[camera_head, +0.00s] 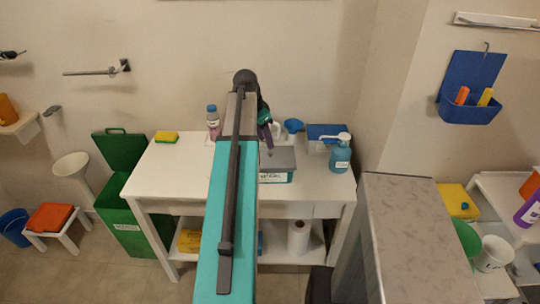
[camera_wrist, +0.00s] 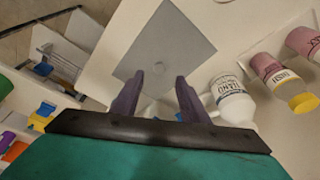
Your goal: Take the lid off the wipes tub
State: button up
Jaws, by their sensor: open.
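The wipes tub (camera_head: 277,178) is a teal box with a white label, standing on the white table's top. Its flat grey lid (camera_head: 283,158) is on it, and the near left part is hidden by my arm. In the head view my gripper (camera_head: 270,142) is partly hidden behind my arm.
A pink bottle (camera_head: 213,124) and a yellow sponge (camera_head: 166,137) are to the left.

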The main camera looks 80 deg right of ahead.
aim_at(270, 152)
jog(key=shift+d+f, duration=0.1)
jog(key=shift+f, duration=0.35)
jog(key=shift+s+f, duration=0.1)
jog(key=shift+f, duration=0.05)
jog(key=shift+p+x, duration=1.15)
jog(key=shift+x, duration=1.3)
jog(key=shift+s, duration=0.1)
grip_shut()
